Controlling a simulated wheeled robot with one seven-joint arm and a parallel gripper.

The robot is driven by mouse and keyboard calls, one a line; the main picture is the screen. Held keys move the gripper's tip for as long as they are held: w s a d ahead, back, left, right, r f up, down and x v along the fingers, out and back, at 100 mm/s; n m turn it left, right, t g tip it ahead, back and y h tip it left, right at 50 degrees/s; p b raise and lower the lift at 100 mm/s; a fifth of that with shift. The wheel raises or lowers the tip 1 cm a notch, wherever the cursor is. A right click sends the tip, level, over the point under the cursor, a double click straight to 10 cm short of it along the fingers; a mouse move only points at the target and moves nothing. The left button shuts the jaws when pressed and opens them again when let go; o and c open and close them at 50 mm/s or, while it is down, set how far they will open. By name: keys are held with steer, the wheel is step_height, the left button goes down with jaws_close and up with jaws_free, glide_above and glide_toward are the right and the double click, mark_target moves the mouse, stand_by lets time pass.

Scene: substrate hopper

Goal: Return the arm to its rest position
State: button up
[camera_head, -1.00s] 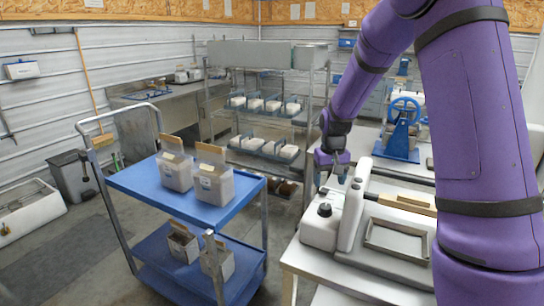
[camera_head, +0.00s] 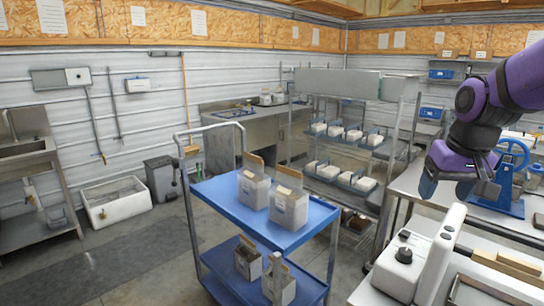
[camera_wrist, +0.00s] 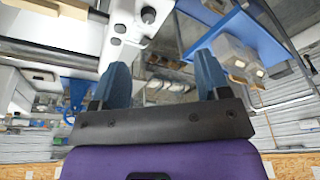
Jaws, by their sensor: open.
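My gripper (camera_head: 458,186) is at the right of the head view, at the end of my purple arm. It hangs above the far side of the white bench machine (camera_head: 410,262), apart from it. In the wrist view my gripper (camera_wrist: 160,82) shows two blue fingers spread apart with nothing between them. The white machine with a dark knob also shows at the top of the wrist view (camera_wrist: 125,32).
A blue cart (camera_head: 310,235) with several open boxes stands left of the bench. A wire rack (camera_head: 400,100) holds trays behind it. A blue hand-cranked device (camera_head: 513,160) stands behind my gripper. Open floor lies at the left.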

steer(key=s+a+r+t, duration=0.1)
steer(key=s+r, duration=0.1)
steer(key=s, duration=0.6)
steer(key=s+a+r+n+t, duration=0.1)
steer(key=s+r, duration=0.1)
steer(key=s, duration=0.6)
steer(key=shift+s+a, duration=0.15)
steer(key=shift+a, duration=0.2)
stand_by(1.1)
